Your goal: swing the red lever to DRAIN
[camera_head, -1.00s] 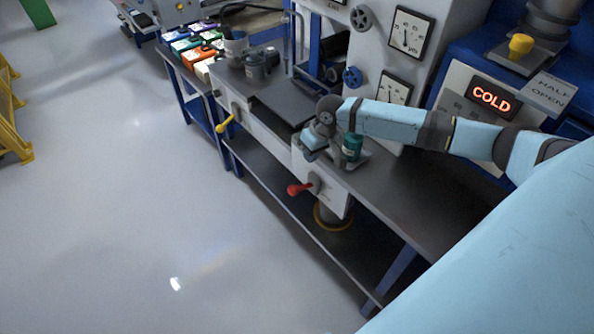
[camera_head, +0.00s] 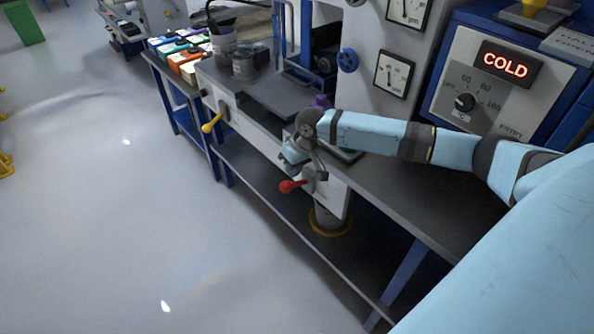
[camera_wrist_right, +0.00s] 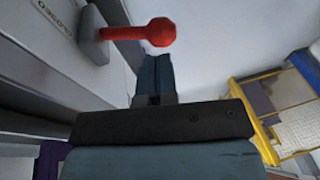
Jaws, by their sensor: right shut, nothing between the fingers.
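The red lever (camera_head: 290,186) sticks out to the left from a grey mount on the white front panel of the bench. In the right wrist view its red arm and round knob (camera_wrist_right: 160,32) point right from a grey pivot (camera_wrist_right: 93,36). A label reading CLOSED (camera_wrist_right: 62,14) is on the panel beside it. My right gripper (camera_wrist_right: 154,62) is shut and empty, with its fingertips just below the knob in that view; I cannot tell if they touch. In the head view it hangs at the bench front just above the lever. No DRAIN mark is readable. My left gripper is not in view.
A yellow lever (camera_head: 213,123) is on the same panel further left. A purple-topped jar (camera_head: 320,102) stands behind my right wrist. A control box (camera_head: 505,85) shows COLD. Gauges (camera_head: 394,74) and a blue handwheel (camera_head: 347,60) are behind. The floor in front is clear.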

